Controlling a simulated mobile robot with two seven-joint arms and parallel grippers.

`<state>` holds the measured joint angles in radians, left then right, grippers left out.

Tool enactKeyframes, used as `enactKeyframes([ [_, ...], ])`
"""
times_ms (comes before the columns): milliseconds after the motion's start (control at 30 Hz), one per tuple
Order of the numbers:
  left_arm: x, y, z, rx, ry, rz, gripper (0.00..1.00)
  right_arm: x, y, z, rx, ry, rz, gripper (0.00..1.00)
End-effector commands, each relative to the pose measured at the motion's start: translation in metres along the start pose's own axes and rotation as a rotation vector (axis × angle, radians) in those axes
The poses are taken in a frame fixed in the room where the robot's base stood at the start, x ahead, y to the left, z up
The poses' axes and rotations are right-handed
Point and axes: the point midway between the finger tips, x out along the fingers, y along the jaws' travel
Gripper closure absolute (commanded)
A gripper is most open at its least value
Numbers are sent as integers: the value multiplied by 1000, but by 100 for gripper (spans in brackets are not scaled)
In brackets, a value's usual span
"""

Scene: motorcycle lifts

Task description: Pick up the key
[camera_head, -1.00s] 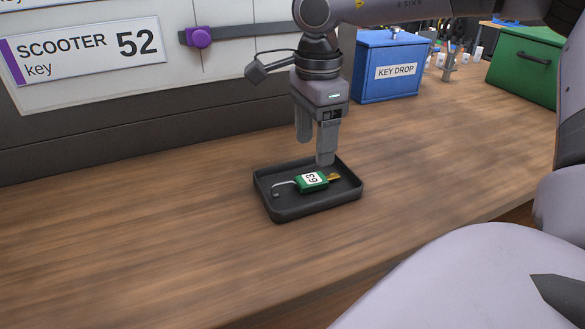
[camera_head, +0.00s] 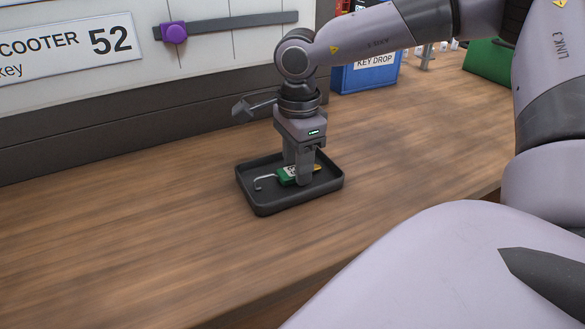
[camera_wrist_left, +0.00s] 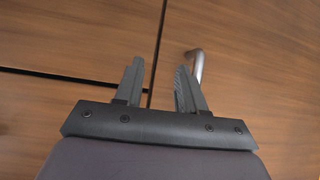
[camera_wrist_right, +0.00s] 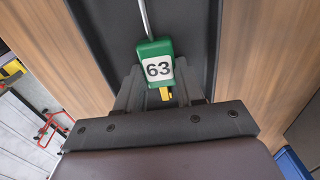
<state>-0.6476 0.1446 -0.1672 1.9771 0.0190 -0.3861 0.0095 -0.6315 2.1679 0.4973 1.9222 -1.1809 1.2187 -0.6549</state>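The key has a green tag (camera_wrist_right: 158,48) with a white label reading 63, a bent silver wire at one end and a yellow-gold piece at the other. In the head view the key (camera_head: 286,176) lies in a shallow black tray (camera_head: 290,206) on the wooden bench, partly hidden by a finger. My right gripper (camera_head: 298,180) points down into the tray with its fingers on either side of the key. In the right wrist view its fingers (camera_wrist_right: 158,82) stand apart; contact with the tag is unclear. My left gripper (camera_wrist_left: 160,65) is open and empty.
A blue KEY DROP box (camera_head: 366,72) and a green box (camera_head: 490,66) stand farther back. A grey panel with a SCOOTER 52 sign (camera_head: 70,45) runs behind the bench. My left gripper faces wooden cabinet fronts with a metal handle (camera_wrist_left: 196,62). Bench left of the tray is clear.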

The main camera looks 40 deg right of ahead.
Motion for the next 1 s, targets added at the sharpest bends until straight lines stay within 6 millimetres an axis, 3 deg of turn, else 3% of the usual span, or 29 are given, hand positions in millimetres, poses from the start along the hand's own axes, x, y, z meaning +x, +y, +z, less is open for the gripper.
enactKeyframes([
  [367, 0, 0, -1, -2, 2, 0, 61, -2, 0, 0, 0, 0, -1, 90],
  [567, 0, 0, -1, -2, 2, 0, 61, -16, -1, 0, -1, 0, -4, 90],
  [767, 0, 0, -2, -2, 3, -1, 61, -57, -1, 0, 1, -1, -8, 90],
  [1000, -3, 0, -6, 0, 5, -2, 61, -131, -1, 0, 1, -1, -8, 90],
])
